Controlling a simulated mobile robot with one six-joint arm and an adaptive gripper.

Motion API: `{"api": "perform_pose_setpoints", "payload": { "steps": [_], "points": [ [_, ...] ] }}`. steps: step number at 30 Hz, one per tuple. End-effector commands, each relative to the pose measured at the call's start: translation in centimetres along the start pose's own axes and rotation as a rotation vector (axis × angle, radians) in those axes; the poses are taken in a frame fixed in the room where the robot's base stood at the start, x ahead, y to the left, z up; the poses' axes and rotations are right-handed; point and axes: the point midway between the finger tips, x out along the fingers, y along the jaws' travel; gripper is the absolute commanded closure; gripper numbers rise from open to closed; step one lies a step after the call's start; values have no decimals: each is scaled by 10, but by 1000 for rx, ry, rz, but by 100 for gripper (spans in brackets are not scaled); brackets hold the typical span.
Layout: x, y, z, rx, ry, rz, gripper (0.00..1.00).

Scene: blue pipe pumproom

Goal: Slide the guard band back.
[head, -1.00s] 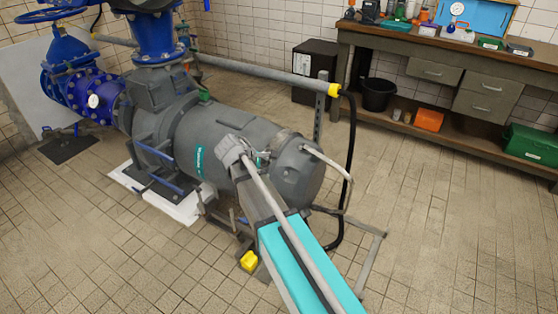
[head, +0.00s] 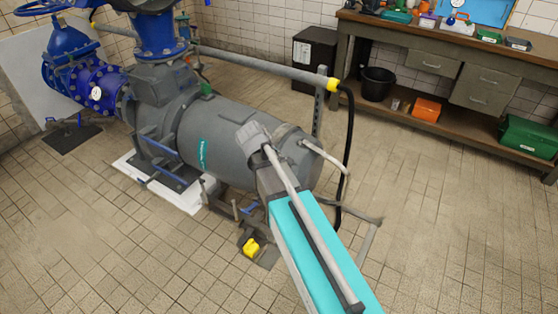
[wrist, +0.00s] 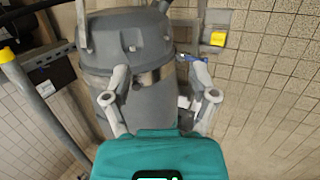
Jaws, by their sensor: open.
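The grey motor (head: 228,140) lies on its side at the end of the blue pump, with a narrow pale metal band (head: 287,129) around it near its right end. I take this for the guard band. I cannot tell whether either finger touches the band. In the head view my arm hides the fingers and part of the band.
A grey pipe (head: 255,66) with a yellow collar and a black hose (head: 348,140) pass behind the motor. A yellow object (head: 251,247) is on the floor below. A workbench (head: 440,40) with a black bucket (head: 377,84) stands behind. The floor at right is clear.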

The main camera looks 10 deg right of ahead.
Motion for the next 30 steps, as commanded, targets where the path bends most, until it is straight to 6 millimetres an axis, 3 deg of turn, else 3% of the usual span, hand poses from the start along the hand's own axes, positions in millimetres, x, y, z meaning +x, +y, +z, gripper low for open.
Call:
{"api": "perform_pose_setpoints", "payload": {
  "steps": [11, 30],
  "points": [
    [-18, -3, 20, 110, 13, -70, 25],
    [-14, -4, 18, 107, 13, -68, 25]
  ]
}}
